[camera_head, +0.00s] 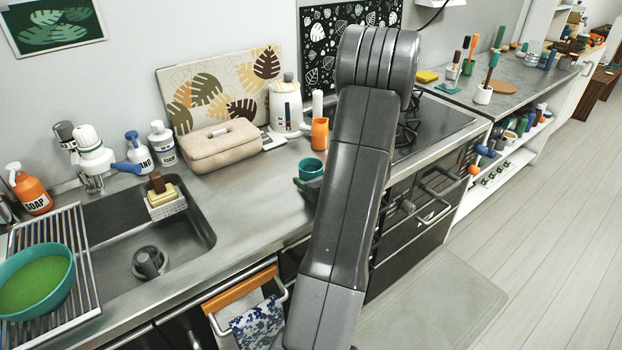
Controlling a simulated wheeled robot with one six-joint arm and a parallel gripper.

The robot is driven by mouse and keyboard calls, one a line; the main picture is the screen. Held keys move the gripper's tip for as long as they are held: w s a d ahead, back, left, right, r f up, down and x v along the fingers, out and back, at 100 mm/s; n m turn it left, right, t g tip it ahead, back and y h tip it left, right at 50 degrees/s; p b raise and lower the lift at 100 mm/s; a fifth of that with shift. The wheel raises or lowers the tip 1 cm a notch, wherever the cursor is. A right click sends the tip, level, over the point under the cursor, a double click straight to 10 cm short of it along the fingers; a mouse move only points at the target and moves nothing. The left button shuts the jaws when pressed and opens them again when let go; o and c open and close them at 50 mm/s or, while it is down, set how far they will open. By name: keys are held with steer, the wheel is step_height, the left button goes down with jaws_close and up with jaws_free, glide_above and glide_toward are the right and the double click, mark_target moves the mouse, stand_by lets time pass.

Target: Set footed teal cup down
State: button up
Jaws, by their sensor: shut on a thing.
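A teal cup (310,169) shows just left of my arm, over the front part of the steel counter (243,208). Its open top faces up and it looks about upright. Its right and lower parts are partly hidden behind my arm. I cannot tell whether its base touches the counter. My arm rises through the middle of the view and bends over at the top.
An orange cup (319,133) and a white kettle (288,105) stand behind the teal cup. The sink (140,235) lies further left, the stove (440,125) to the right. Bare counter lies between sink and teal cup.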

steer(key=shift+f, duration=0.1)
steer(key=shift+f+b, duration=0.1)
steer(key=shift+b, duration=0.2)
steer(key=o, duration=1.1)
steer(key=shift+r+p, duration=0.35)
steer(key=b+v, duration=0.1)
steer(key=v, duration=1.1)
steer(key=shift+a+f, duration=0.1)
